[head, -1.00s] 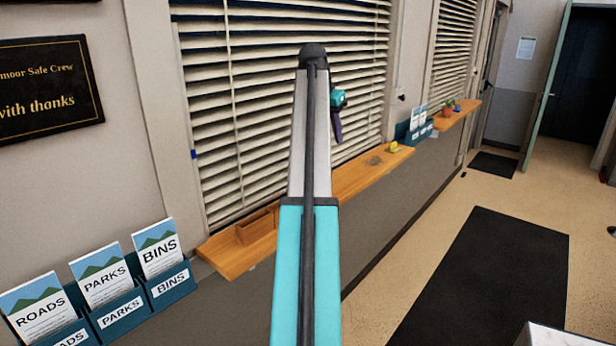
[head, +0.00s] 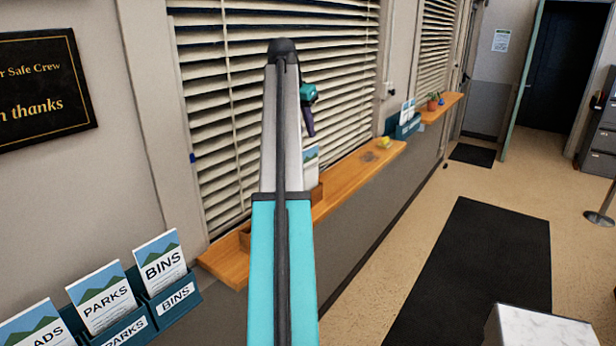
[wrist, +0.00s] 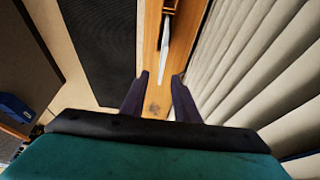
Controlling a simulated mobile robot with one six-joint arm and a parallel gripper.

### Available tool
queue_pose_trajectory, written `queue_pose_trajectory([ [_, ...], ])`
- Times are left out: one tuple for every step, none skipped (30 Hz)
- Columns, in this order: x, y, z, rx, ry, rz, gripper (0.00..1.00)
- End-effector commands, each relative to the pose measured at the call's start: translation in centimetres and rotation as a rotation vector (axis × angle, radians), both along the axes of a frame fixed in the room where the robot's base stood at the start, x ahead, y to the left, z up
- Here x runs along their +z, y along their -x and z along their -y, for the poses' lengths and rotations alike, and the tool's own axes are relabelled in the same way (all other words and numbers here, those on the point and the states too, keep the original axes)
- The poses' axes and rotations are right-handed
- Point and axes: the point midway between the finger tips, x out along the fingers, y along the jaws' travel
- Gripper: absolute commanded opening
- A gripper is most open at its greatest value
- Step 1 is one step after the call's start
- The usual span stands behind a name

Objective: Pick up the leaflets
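A white leaflet or stack of leaflets (head: 311,162) with a blue and green top stands on the window shelf (head: 360,175), partly hidden behind my arm. A brown wooden holder (head: 317,190) shows at its base. In the wrist view, the leaflets appear as a thin white edge (wrist: 165,48) ahead of the fingertips, with the wooden holder (wrist: 170,6) beyond. My gripper (wrist: 159,76) is open and empty, its two dark fingers apart above the shelf. In the head view, my gripper (head: 309,124) hangs in front of the blinds, above the leaflets.
Racks of ROADS, PARKS and BINS leaflets (head: 128,305) stand at lower left. Blinds (head: 210,110) rise close behind the shelf. The floor mat (head: 475,265) is clear.

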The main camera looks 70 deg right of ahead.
Motion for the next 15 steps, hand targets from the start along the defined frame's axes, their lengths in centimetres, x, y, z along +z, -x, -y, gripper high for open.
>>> queue_pose_trajectory([
  [0.0, 0.1, 0.0, -0.001, 0.0, -0.001, 0.28],
  [0.0, 0.2, 0.1, -0.002, 0.0, 0.0, 0.28],
  [0.0, 0.3, 0.1, -0.003, 0.0, 0.0, 0.28],
  [0.0, 0.3, 0.2, -0.004, 0.0, 0.0, 0.28],
  [0.0, 0.4, 0.2, -0.005, 0.0, 0.0, 0.28],
  [0.0, 0.5, 0.2, -0.008, 0.0, 0.0, 0.28],
  [0.0, 0.6, 0.3, -0.009, 0.0, 0.0, 0.28],
  [0.0, 0.7, 0.3, -0.01, 0.0, 0.0, 0.28],
  [0.0, 0.9, 0.4, -0.012, 0.0, 0.001, 0.28],
  [0.0, 0.9, 0.4, -0.013, 0.0, 0.0, 0.28],
  [0.0, 1.0, 0.5, -0.014, 0.0, 0.0, 0.28],
  [0.0, 1.1, 0.5, -0.015, 0.0, 0.0, 0.28],
  [0.0, 1.2, 0.6, -0.016, 0.0, 0.0, 0.28],
  [0.0, 1.2, 0.6, -0.016, 0.0, 0.0, 0.28],
  [0.0, 1.3, 0.6, -0.017, 0.0, 0.0, 0.28],
])
